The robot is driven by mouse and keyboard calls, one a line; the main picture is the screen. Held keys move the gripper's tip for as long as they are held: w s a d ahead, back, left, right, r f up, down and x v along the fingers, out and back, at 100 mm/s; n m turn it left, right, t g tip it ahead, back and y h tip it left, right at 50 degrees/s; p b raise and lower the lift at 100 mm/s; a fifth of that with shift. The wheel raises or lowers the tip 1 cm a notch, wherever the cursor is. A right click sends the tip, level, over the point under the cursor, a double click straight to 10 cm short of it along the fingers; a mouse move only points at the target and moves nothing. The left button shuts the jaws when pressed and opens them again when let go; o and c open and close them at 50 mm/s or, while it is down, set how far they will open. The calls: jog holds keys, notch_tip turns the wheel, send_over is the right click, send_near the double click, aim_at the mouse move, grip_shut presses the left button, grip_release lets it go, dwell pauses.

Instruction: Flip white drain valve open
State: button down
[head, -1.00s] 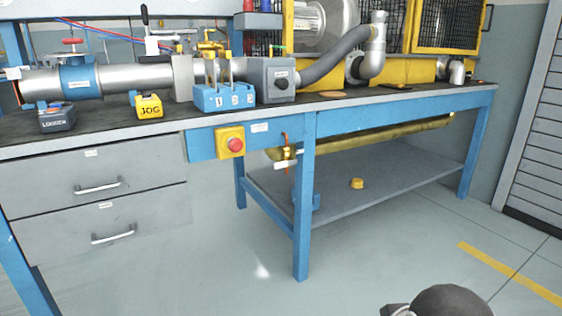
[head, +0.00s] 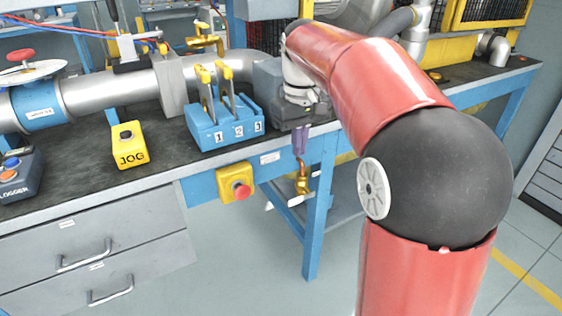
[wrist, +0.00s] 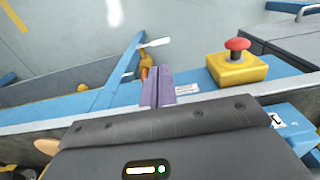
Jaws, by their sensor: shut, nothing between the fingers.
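The white drain valve lever (wrist: 157,42) sticks out sideways from a brass valve body (wrist: 146,64) below the bench's front edge. My gripper (head: 301,153) points down just above the valve, in front of the bench edge. Its purple fingers (wrist: 158,73) are together with nothing between them. In the wrist view the fingertips appear close to the brass body and apart from the white lever. I cannot tell the exact gap.
A yellow box with a red stop button (head: 235,182) sits on the bench front left of my gripper. A blue numbered lever block (head: 222,128) and a yellow JOG box (head: 129,144) stand on the bench top. The floor in front is clear.

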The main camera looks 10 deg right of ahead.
jog(key=shift+w+a+r, duration=0.1)
jog(key=shift+w+r, duration=0.05)
jog(key=shift+w, duration=0.3)
jog(key=b, duration=0.1)
send_near(296, 199)
notch_tip(296, 199, down, 7)
jog(key=shift+r, duration=0.1)
jog(key=shift+a+b, duration=0.1)
jog(key=shift+b, duration=0.2)
